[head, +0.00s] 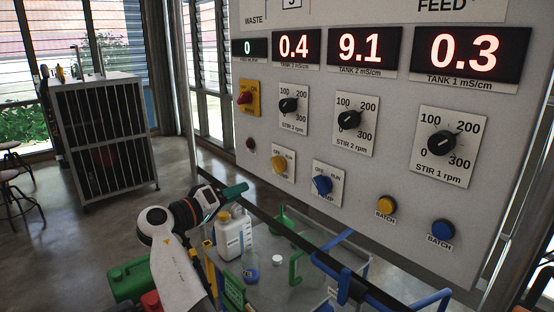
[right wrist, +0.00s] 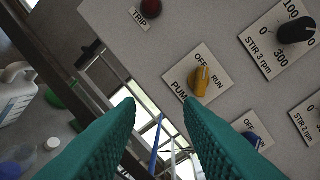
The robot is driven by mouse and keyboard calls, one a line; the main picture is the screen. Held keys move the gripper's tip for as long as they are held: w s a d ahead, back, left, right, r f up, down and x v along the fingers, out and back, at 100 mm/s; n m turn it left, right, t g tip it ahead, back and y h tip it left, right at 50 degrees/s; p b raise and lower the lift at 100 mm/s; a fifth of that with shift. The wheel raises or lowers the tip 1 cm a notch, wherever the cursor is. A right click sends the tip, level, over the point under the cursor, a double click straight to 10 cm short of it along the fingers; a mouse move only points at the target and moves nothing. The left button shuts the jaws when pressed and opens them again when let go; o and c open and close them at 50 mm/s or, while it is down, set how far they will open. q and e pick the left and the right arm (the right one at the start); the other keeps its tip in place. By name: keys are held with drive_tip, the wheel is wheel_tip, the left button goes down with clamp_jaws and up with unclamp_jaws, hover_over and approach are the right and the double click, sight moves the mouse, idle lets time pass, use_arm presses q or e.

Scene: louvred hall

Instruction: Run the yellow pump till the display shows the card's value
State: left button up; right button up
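The yellow pump knob (head: 279,163) sits on an OFF/RUN plate on the grey panel; in the right wrist view the yellow knob (right wrist: 201,80) seems to point at OFF. A blue pump knob (head: 322,184) is to its right. Red displays read 0.4 (head: 295,47), 9.1 (head: 368,51) and 0.3 (head: 463,54); a small green one (head: 249,47) reads 0. My left gripper is not in view.
Black stir knobs (head: 350,119), a red switch (head: 244,98), a red trip button (head: 250,144) and yellow and blue batch buttons (head: 386,205) share the panel. Below is a tray with a white jug (head: 228,238) and a flask (head: 250,262).

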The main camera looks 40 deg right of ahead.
drive_tip(key=m+g, duration=0.1)
drive_tip(key=m, duration=0.1)
approach(274, 166)
drive_tip(key=shift+g+h, duration=0.3)
drive_tip(key=shift+g, duration=0.1)
drive_tip(key=d, duration=0.5)
drive_tip(key=w+d+p, duration=0.1)
drive_tip(key=d, duration=0.2)
drive_tip(key=shift+f, duration=0.25)
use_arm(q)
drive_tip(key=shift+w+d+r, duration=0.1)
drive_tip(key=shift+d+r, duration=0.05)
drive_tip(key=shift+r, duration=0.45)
use_arm(e)
drive_tip(key=shift+d, duration=0.8)
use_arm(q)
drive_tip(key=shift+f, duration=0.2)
use_arm(e)
drive_tip(key=shift+w, duration=0.1)
drive_tip(key=shift+c, duration=0.4)
clamp_jaws()
